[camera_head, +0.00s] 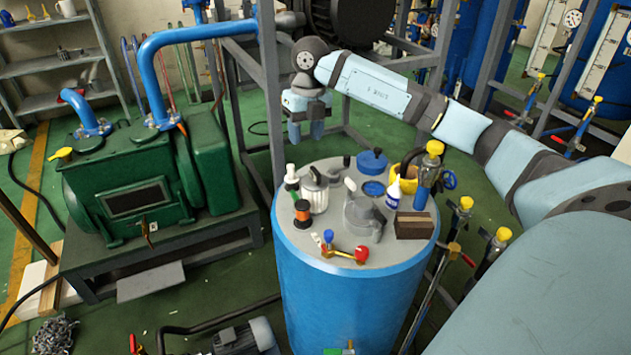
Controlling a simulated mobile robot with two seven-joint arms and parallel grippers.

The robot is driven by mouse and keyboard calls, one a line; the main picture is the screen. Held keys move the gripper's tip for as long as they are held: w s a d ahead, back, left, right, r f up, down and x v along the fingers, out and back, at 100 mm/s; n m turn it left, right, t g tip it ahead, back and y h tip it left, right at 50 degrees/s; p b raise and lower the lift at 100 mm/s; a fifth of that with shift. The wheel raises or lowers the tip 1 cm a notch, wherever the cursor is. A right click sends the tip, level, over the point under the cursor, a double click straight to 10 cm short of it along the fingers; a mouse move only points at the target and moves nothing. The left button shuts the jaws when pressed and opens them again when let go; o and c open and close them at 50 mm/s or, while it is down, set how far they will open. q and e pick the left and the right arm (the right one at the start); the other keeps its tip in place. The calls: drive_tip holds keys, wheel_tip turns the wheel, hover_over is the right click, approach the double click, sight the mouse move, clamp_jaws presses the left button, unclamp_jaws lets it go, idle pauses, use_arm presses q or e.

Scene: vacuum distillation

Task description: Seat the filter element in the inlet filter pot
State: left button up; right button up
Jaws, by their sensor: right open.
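A white ribbed cylinder with a grey top and a small handle, which looks like the filter element (314,192), stands upright on the round grey top of a blue drum (345,300). A round opening with a blue rim, which looks like the inlet filter pot (373,188), lies to its right; its inside is too small to make out. A blue round lid with a knob (372,161) sits just behind it. My right gripper (306,134) is open and empty, pointing down above and behind the drum's back left edge, apart from everything. My left gripper is not in view.
Also crowding the drum top are a grey rounded part (364,215), a white bottle (393,192), a brown block (413,225), an orange-black spool (302,213), a red-and-yellow valve piece (348,254) and a yellow container (404,180). A green pump (150,180) stands left.

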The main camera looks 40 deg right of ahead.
drive_tip(key=d+r, duration=0.1)
drive_tip(key=d, duration=0.1)
drive_tip(key=h, duration=0.1)
hover_over(315, 170)
drive_tip(key=shift+m, duration=0.4)
drive_tip(key=f, duration=0.7)
drive_tip(key=shift+w+d+f, duration=0.1)
drive_tip(key=shift+d+f, duration=0.1)
drive_tip(key=shift+f, duration=0.1)
drive_tip(key=shift+a+f+b, duration=0.15)
drive_tip(key=shift+f+b, duration=0.2)
drive_tip(key=shift+f, duration=2.4)
drive_tip(key=shift+c, duration=0.4)
clamp_jaws()
